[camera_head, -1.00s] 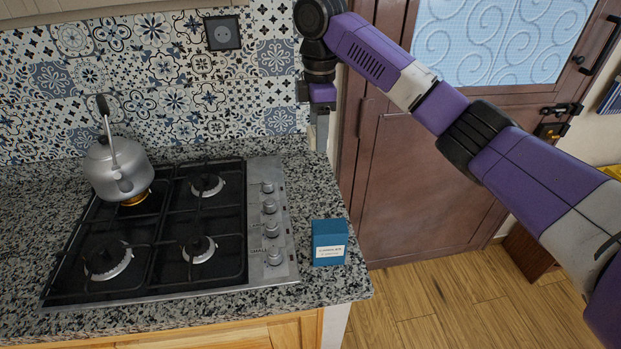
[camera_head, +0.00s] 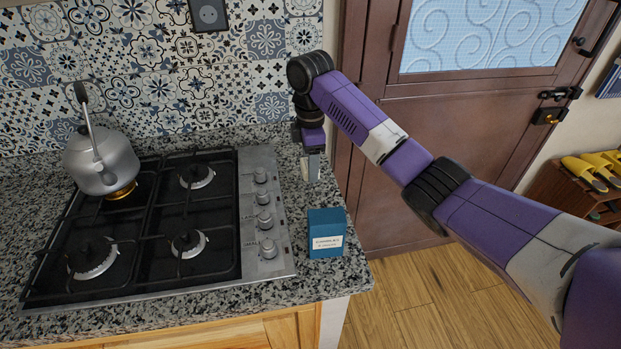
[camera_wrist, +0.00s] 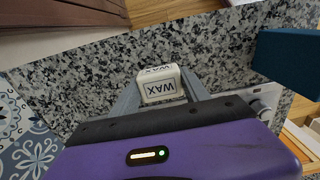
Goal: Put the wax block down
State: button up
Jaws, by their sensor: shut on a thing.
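The wax block (camera_wrist: 161,85) is white with rounded edges and the dark letters WAX. In the wrist view it sits between the two grey fingers of my gripper (camera_wrist: 163,88), which is shut on it. In the head view my gripper (camera_head: 311,168) points down over the back right part of the granite counter (camera_head: 285,150), right of the stove. Only a small pale part of the block shows there, at the fingers. I cannot tell whether the block touches the counter.
A blue box (camera_head: 326,233) stands on the counter in front of my gripper, near the right edge. The gas stove (camera_head: 267,205) with its knobs is to the left, with a kettle (camera_head: 100,163) on it. The tiled wall (camera_head: 255,60) is behind.

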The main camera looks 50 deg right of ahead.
aim_at(311, 186)
jog(key=shift+f, duration=2.25)
jog(key=shift+f, duration=0.1)
jog(key=o, duration=1.4)
jog(key=shift+c, duration=0.2)
jog(key=shift+o, duration=0.2)
notch_tip(311, 186, up, 12)
jog(key=shift+r+p, duration=0.15)
jog(key=shift+p, duration=0.55)
